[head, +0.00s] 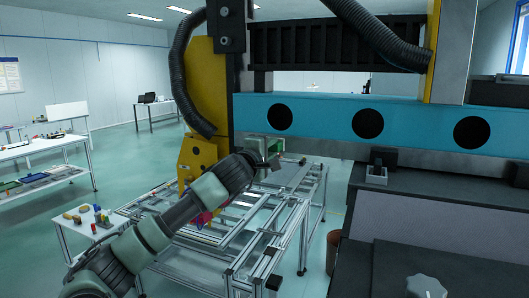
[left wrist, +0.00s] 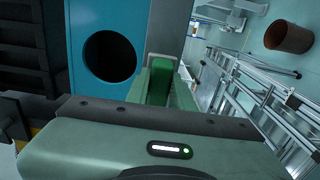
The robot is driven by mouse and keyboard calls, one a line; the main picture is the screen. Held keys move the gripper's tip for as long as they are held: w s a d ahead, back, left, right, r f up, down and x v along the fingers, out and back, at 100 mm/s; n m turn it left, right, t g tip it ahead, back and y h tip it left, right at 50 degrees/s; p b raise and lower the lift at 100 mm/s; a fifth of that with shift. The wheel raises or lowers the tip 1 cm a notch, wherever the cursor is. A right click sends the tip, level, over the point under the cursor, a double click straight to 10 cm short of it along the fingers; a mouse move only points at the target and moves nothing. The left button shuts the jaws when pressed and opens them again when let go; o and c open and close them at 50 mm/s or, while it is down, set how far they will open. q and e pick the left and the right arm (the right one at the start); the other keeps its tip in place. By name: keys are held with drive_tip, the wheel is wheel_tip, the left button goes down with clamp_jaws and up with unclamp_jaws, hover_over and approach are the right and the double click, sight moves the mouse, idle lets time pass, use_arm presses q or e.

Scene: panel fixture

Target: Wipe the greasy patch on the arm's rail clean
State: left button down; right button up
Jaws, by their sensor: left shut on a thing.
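The rail is a long blue beam (head: 320,118) with round dark holes, and it also shows in the left wrist view (left wrist: 85,15). My left gripper (head: 272,150) is at the lower edge of the beam, near its left end. It is shut on a small green pad (left wrist: 160,82), which stands between the fingers beside the beam's edge in the left wrist view. I cannot tell whether the pad touches the beam. I cannot make out a greasy patch on the visible faces. My right gripper is not in view.
A yellow bracket (head: 197,155) and black hoses stand left of the beam. An aluminium frame table (head: 290,225) is below my left arm. A dark machine bed (head: 440,185) bearing a small grey box (head: 376,175) is at right. A brown bin (head: 333,245) stands on the floor.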

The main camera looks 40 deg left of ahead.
use_arm(q)
drive_tip(key=shift+w+a+b, duration=0.1)
drive_tip(key=shift+b, duration=0.3)
drive_tip(key=shift+s+a+b, duration=0.3)
drive_tip(key=shift+a, duration=0.6)
drive_tip(key=shift+s+a+r, duration=0.1)
drive_tip(key=shift+s+a, duration=0.05)
drive_tip(key=shift+a, duration=0.35)
drive_tip(key=shift+s+a+r, duration=0.1)
drive_tip(key=shift+s+a, duration=0.05)
drive_tip(key=shift+a, duration=0.3)
drive_tip(key=b+v, duration=0.5)
drive_tip(key=b, duration=0.1)
drive_tip(key=shift+s+d+f, duration=0.15)
drive_tip(key=shift+s, duration=0.15)
